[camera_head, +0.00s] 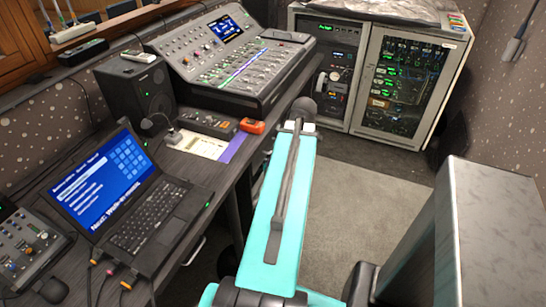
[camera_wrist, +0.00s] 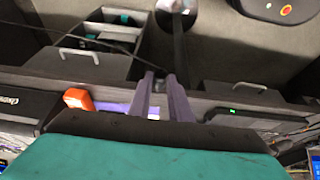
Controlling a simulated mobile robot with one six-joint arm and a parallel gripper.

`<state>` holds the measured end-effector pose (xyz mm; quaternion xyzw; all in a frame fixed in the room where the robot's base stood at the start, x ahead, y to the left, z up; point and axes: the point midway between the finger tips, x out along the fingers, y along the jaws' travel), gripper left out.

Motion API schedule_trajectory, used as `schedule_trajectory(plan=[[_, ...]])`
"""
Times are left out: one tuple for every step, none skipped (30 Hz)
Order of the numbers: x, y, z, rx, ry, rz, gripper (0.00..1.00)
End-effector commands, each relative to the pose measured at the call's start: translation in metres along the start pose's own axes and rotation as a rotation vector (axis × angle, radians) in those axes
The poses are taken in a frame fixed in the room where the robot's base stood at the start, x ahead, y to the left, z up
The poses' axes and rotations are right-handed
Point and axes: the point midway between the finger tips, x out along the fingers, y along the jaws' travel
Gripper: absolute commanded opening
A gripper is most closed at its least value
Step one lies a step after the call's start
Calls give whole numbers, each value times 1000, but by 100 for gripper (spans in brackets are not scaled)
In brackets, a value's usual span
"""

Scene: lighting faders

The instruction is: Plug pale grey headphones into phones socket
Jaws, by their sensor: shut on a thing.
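In the wrist view my gripper (camera_wrist: 160,76) points at the dark front edge of the desk, its two purple-grey fingers close together. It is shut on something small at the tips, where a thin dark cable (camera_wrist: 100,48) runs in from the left. I take this as the headphone plug; its shape is too small to make out. In the head view my turquoise arm hides the gripper. I cannot make out the pale grey headphones or the phones socket in either view.
On the desk are an open laptop (camera_head: 125,205), a black speaker (camera_head: 150,92), a mixing console (camera_head: 235,65) and an orange device (camera_head: 252,126), also in the wrist view (camera_wrist: 78,98). A rack cabinet (camera_head: 362,33) stands behind. Carpet (camera_head: 355,200) is clear right of my arm.

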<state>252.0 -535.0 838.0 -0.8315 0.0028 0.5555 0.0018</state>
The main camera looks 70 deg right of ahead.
Motion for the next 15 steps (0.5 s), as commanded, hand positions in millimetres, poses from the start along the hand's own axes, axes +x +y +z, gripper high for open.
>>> schedule_trajectory(plan=[[-1, 0, 2, 1, 0, 0, 0], [-1, 0, 3, 1, 0, 0, 0], [-2, 0, 4, 2, 0, 0, 0], [-2, 0, 5, 2, 0, 0, 0], [-2, 0, 6, 2, 0, 0, 0], [-3, 0, 8, 2, 0, 0, 0], [-4, 0, 8, 2, 0, 0, 0], [-4, 0, 9, 2, 0, 0, 0], [-4, 0, 10, 2, 0, 0, 0], [-5, 0, 11, 2, 0, 0, 0], [-5, 0, 12, 2, 0, 0, 0], [-6, 0, 13, 1, 0, 0, 0], [-6, 0, 14, 1, 0, 0, 0], [-6, 0, 15, 1, 0, 0, 0], [-7, 0, 16, 1, 0, 0, 0]])
